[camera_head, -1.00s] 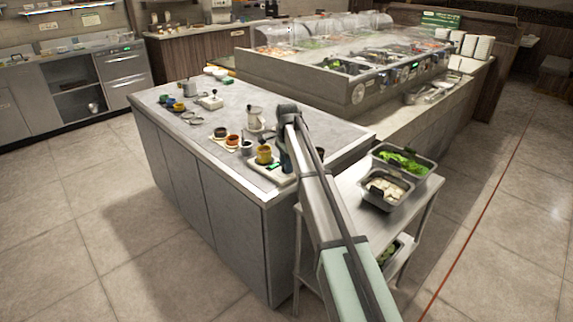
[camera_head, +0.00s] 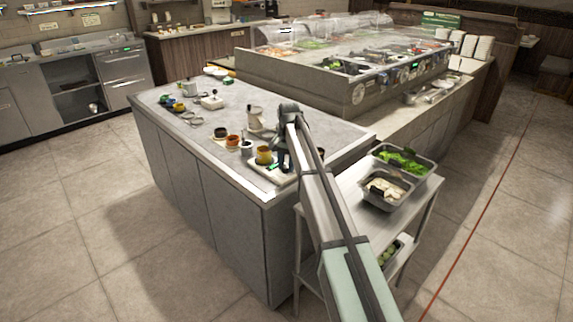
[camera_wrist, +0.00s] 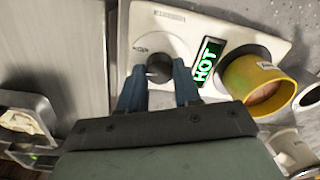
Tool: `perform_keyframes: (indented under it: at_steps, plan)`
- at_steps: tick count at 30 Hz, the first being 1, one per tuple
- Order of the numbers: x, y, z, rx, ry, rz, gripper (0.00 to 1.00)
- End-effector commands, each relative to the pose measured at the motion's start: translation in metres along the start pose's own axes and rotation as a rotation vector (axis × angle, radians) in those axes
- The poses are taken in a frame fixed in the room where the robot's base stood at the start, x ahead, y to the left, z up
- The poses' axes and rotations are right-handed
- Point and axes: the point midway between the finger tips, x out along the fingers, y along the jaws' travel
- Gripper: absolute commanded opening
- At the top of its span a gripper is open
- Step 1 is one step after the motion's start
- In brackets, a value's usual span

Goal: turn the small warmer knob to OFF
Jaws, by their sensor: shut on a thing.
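The small warmer (camera_wrist: 230,28) is a pale flat unit on the counter. In the wrist view its dark round knob (camera_wrist: 159,66) sits on a pale disc with small markings I cannot read. A green lit sign (camera_wrist: 207,62) beside it reads HOT. My gripper (camera_wrist: 159,78) has its two blue fingertips shut on the knob, one on each side. A yellow cup (camera_wrist: 252,82) with brown contents stands on the warmer right of the sign. In the head view my gripper (camera_head: 283,163) is at the warmer (camera_head: 262,172), and my arm hides the knob there.
Several small cups (camera_head: 232,141) and a pale pitcher (camera_head: 255,117) stand near the warmer on the grey counter (camera_head: 190,145). A steel cart (camera_head: 345,200) with pans of lettuce (camera_head: 405,160) and pale food is at the right. The counter's near edge is close to the warmer.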

Motion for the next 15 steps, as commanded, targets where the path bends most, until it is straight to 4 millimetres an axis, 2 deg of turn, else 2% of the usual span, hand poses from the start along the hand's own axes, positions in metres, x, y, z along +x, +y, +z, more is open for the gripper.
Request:
perform_keyframes:
  at_steps: [15]
  plan:
    - [-0.0003, -0.0020, -0.0007, -0.488, -0.023, -0.002, 0.03]
